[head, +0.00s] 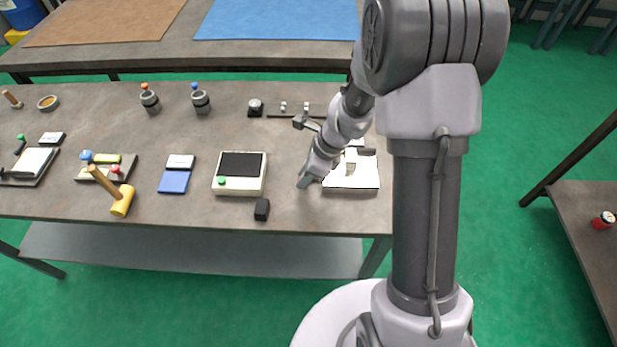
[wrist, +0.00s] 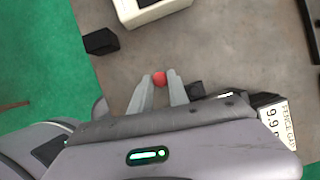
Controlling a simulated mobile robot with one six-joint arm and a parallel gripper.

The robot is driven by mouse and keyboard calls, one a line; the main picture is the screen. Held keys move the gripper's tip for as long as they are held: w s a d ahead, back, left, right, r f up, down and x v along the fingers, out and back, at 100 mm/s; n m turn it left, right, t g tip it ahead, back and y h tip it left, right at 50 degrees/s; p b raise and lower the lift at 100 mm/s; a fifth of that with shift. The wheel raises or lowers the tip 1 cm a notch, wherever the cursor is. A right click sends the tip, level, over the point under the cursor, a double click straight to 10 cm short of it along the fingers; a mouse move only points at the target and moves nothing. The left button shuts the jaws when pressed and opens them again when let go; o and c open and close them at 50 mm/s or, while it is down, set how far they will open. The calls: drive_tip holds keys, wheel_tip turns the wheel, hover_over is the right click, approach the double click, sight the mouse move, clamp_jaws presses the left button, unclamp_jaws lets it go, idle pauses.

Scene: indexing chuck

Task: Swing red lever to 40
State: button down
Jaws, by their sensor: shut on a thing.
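In the wrist view, a red ball knob (wrist: 159,77), which looks like the red lever's end, sits between the fingertips of my gripper (wrist: 162,80). The jaws are shut on it. The lever's shaft and any scale with a 40 mark are hidden or out of view. In the head view, my gripper (head: 305,183) is low over the table at the left edge of a white plate (head: 352,181); the red knob cannot be made out there. A white label reading "FENCE GAP 9.9" (wrist: 278,125) shows at the right in the wrist view.
A black block (head: 262,209) and a cream box with a dark screen (head: 256,190) stand left of my gripper. A yellow mallet (head: 122,200), a blue pad (head: 174,182) and a board with blue and red knobs lie further left. Bare table lies around the black block.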

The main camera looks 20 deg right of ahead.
drive_tip(key=shift+w+a+m+t, duration=0.3)
drive_tip(key=shift+w+m, duration=0.1)
drive_tip(key=shift+m, duration=0.5)
drive_tip(key=c, duration=1.3)
unclamp_jaws()
drive_tip(key=shift+o, duration=0.2)
drive_tip(key=shift+r, duration=0.1)
drive_tip(key=p+v, duration=0.8)
drive_tip(key=v, duration=0.9)
drive_tip(key=shift+r, duration=0.25)
drive_tip(key=shift+a, duration=0.15)
